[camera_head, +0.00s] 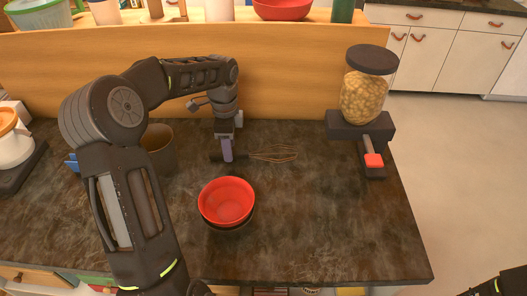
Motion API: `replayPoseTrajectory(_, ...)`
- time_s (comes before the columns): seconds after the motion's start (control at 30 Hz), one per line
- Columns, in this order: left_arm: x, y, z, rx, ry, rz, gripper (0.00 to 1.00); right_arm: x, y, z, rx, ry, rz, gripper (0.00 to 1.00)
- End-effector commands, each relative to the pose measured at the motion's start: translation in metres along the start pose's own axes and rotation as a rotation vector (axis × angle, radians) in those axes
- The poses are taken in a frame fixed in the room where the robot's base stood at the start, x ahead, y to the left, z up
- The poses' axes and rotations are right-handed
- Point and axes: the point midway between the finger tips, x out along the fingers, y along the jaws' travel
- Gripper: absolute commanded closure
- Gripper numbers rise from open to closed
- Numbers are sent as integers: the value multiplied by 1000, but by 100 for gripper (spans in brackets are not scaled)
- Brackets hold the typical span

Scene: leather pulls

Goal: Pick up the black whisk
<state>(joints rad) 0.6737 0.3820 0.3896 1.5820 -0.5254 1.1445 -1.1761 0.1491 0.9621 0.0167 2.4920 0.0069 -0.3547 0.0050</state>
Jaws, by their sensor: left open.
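The black whisk (274,154) lies on the dark countertop behind the red bowl. Its wire loops point right, and its dark handle runs left beneath my gripper. The gripper is open around or just beside the handle; I cannot tell which. Part of the handle is hidden by the finger. My right gripper is not visible; only a dark piece of my arm shows at the bottom right corner.
A red bowl (227,200) sits in a dark bowl in front of the whisk. A brown pot (160,148) stands left, partly behind my arm. A jar dispenser (366,90) stands at the back right. A wooden panel (300,75) rises behind. The counter's front right is clear.

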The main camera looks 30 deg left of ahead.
Motion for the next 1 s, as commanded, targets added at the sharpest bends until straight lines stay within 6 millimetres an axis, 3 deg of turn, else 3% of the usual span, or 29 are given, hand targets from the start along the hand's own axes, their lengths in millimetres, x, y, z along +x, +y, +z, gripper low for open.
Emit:
replayPoseTrajectory(0.17, 14, 0, -1, 1, 1, 0, 55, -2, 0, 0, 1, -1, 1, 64)
replayPoseTrajectory(0.73, 14, 0, 0, 1, 0, -2, 55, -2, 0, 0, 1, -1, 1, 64)
replayPoseTrajectory(1.0, 14, 0, 0, 1, 0, -1, 77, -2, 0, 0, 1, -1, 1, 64)
